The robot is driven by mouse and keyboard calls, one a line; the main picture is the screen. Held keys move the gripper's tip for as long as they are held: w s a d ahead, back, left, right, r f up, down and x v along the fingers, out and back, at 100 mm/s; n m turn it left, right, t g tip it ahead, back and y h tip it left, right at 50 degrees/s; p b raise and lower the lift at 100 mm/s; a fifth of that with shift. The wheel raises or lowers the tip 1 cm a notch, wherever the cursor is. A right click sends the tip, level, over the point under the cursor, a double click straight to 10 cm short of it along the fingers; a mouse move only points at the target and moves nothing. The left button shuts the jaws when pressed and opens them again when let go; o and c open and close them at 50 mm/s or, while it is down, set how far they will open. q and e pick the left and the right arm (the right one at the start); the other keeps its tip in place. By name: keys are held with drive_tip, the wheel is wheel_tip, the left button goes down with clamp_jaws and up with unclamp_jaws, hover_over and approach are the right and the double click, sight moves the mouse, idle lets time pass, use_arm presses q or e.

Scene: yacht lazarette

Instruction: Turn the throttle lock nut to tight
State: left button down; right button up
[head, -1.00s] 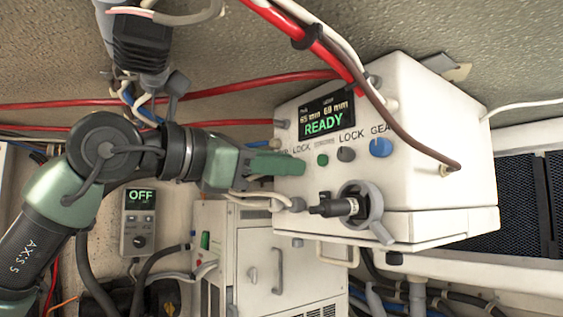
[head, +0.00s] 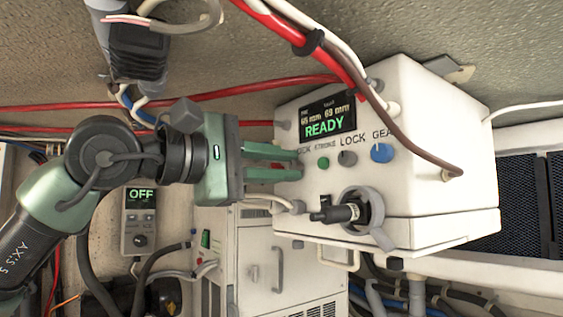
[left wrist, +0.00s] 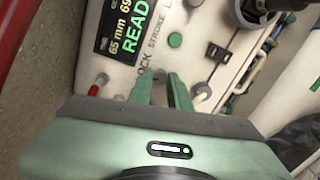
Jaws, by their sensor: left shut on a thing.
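The white control box (head: 450,130) has a display (head: 327,117) reading READY; the display also shows in the left wrist view (left wrist: 128,28). My left gripper (head: 299,165) reaches the box's front face from the left, its two green fingers one above the other. In the left wrist view the fingertips (left wrist: 160,80) are shut on a small grey part below the printed word LOCK. This looks like the throttle lock nut, mostly hidden by the fingers, so its setting cannot be read. My right gripper is not in view.
Right of my fingers are a green button (head: 323,163), a grey knob (head: 347,158) and a blue knob (head: 382,152). A black connector (head: 338,212) in a grey ring sticks out below.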

use_arm(q)
drive_tip(key=shift+m+p, duration=0.35)
drive_tip(key=shift+m, duration=1.75)
drive_tip(key=c, duration=1.3)
unclamp_jaws()
